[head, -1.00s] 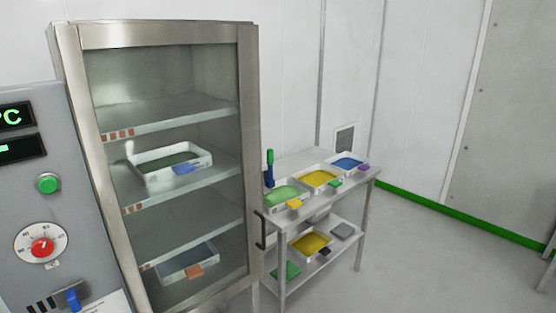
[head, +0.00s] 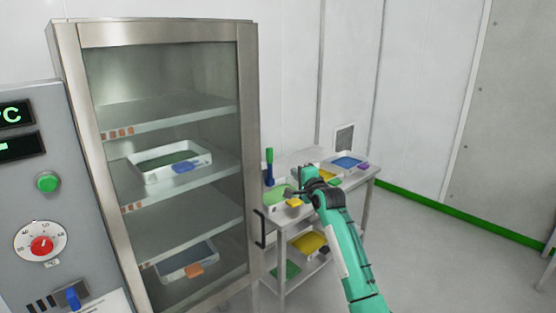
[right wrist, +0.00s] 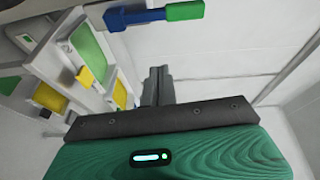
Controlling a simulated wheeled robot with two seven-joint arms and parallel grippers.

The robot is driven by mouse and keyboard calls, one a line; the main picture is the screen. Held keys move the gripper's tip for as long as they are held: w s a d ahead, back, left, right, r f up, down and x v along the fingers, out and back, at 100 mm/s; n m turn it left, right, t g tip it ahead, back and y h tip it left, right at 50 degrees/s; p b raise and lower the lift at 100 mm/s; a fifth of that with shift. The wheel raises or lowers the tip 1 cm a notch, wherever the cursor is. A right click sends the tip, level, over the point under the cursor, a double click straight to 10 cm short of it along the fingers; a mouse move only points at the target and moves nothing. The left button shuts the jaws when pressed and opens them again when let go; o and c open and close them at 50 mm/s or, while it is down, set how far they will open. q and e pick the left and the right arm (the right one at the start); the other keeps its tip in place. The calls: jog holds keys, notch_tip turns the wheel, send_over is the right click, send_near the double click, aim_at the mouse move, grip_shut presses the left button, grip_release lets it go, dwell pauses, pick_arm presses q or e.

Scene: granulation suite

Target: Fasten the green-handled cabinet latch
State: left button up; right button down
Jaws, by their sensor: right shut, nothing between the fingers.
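The cabinet latch, with a green handle (head: 269,156) on a blue lever (head: 269,173), stands upright at the right side of the steel cabinet (head: 246,120). In the right wrist view the green handle (right wrist: 185,10) and blue lever (right wrist: 135,18) cross the top of the picture. My right gripper (head: 289,194) is in front of the cart, to the right of and a little below the latch. It is shut and empty, its fingertips (right wrist: 158,72) apart from the latch. The glass door, with a dark pull handle (head: 261,228), looks shut. My left gripper does not show.
A steel cart (head: 368,182) with several trays and coloured tags stands right of the cabinet, behind my right arm. A grey control panel (head: 60,195) with a red dial is at the left. The floor at the right is clear.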

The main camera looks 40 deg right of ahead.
aim_at(270, 167)
jog(key=r, duration=0.3)
jog(key=shift+s+d+r+m+t, duration=0.25)
jog(key=shift+s+r+m+t, duration=0.05)
jog(key=shift+s+r, duration=0.1)
jog(key=shift+w, duration=0.15)
jog(key=p+x, duration=0.2)
jog(key=x, duration=0.8)
jog(key=a, duration=0.1)
jog(key=a+p, duration=0.2)
jog(key=a, duration=0.1)
jog(key=shift+s+f, duration=0.1)
jog(key=shift+s, duration=0.15)
jog(key=shift+a, duration=0.15)
